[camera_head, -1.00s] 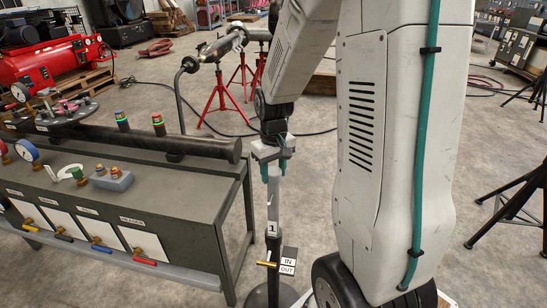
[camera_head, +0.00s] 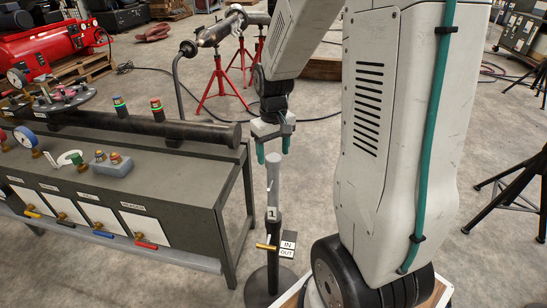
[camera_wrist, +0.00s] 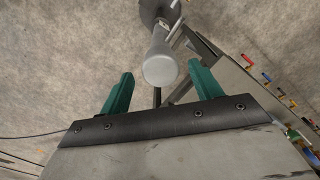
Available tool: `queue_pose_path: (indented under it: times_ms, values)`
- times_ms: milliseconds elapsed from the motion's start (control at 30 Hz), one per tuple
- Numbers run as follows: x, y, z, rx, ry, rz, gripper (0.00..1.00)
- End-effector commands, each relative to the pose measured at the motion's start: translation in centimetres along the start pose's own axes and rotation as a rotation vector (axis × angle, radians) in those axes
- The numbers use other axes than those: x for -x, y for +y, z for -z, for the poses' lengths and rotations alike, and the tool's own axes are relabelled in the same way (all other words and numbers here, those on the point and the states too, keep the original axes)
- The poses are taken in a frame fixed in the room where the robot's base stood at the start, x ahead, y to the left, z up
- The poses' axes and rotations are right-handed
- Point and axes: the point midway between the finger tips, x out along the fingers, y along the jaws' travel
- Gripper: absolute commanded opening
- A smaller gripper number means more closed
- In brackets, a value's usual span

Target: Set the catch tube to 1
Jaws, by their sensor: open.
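The catch tube (camera_head: 273,180) is a slim grey upright tube on a dark stand beside the bench, with a plate marked 1 (camera_head: 272,213) lower down. A brass handle (camera_head: 266,247) and an IN/OUT sign (camera_head: 288,244) sit below that. My gripper (camera_head: 273,157) points down over the tube's top with its green fingers apart. In the wrist view the tube's rounded grey end (camera_wrist: 160,70) shows between and beyond the open fingers of my gripper (camera_wrist: 160,84). I see no contact. Whether the end is level with the fingertips is unclear.
The bench (camera_head: 190,185) stands to the left, with a dark pipe (camera_head: 160,128), gauges and coloured valve handles. My arm and wheel fill the right, close to the stand. Red tripods (camera_head: 222,85) and a cable lie behind; black tripod legs (camera_head: 510,195) stand far right.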

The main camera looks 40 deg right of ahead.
Motion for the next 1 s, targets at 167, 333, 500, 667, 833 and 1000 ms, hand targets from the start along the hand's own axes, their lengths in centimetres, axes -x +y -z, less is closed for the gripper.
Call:
queue_pose_path:
  times_ms: [167,333,500,667,833,1000]
  values:
    - [3.2,0.1,0.1,0.000,0.003,-0.001,0.64]
    - [4.7,0.1,0.0,0.000,0.001,0.000,0.64]
    - [5.0,0.1,0.0,0.000,-0.002,0.000,0.64]
    - [4.9,0.1,0.0,0.000,-0.002,0.000,0.64]
    - [4.9,0.1,0.0,0.000,-0.001,0.000,0.64]
    - [4.9,-0.1,-0.5,-0.024,-0.023,0.005,0.64]
